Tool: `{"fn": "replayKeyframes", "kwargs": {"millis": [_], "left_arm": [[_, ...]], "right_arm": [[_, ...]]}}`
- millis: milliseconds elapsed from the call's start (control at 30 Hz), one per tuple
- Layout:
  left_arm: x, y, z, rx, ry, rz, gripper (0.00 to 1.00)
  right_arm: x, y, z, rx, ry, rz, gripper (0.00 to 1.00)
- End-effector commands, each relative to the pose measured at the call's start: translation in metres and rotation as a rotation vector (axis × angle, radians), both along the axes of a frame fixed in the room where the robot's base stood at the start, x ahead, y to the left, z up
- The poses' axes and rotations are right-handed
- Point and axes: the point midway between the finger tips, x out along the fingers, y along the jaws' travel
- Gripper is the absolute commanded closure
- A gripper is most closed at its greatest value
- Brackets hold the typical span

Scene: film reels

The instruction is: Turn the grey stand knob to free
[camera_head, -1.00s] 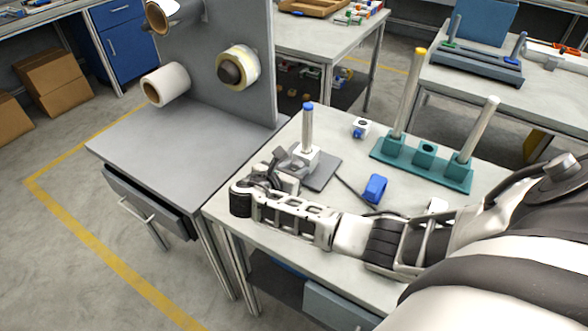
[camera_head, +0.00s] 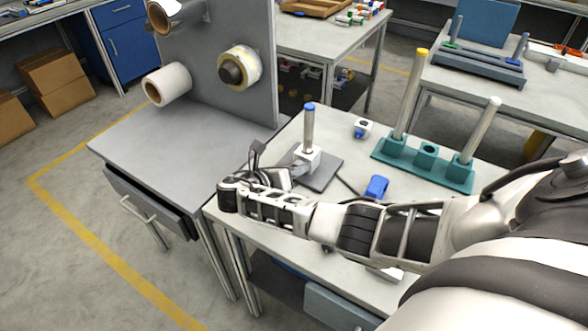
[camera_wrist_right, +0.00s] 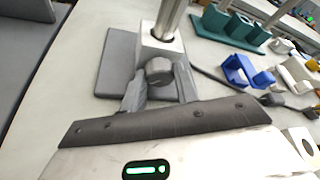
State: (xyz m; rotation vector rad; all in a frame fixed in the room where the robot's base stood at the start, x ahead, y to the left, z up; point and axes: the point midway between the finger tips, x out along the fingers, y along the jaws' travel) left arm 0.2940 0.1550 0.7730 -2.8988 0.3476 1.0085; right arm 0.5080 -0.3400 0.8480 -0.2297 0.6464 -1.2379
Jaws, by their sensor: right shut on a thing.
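The grey stand has a flat dark grey base plate (camera_head: 325,178), a pale block (camera_head: 308,158) and an upright metal post with a blue top (camera_head: 309,128). In the right wrist view its round grey knob (camera_wrist_right: 159,71) sticks out of the block (camera_wrist_right: 150,50), facing my wrist. My right gripper (camera_head: 293,172) reaches the block from the left. In the right wrist view its two fingers (camera_wrist_right: 160,84) stand on either side of the knob, shut on it. The knob's setting cannot be read. My left gripper is out of view.
A blue clamp piece (camera_head: 377,187) and a small white-and-blue part (camera_head: 362,128) lie right of the stand. A grey panel with rolls (camera_head: 235,45) rises at the left. My right forearm crosses the table front.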

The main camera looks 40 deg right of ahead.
Motion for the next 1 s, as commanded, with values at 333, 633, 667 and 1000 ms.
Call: {"fn": "replayKeyframes", "kwargs": {"millis": [333,633,667,1000], "left_arm": [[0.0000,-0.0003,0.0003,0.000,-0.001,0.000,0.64],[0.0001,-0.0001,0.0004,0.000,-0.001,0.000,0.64],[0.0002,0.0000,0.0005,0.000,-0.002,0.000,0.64],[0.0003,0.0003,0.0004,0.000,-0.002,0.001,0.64]], "right_arm": [[-0.0007,0.0015,-0.0012,0.004,0.003,0.000,0.56],[0.0000,0.0011,-0.0009,0.003,0.001,0.002,0.48],[0.0000,0.0010,-0.0009,0.003,0.001,0.002,0.48],[-0.0004,0.0005,-0.0009,0.020,-0.040,0.003,0.48]]}}
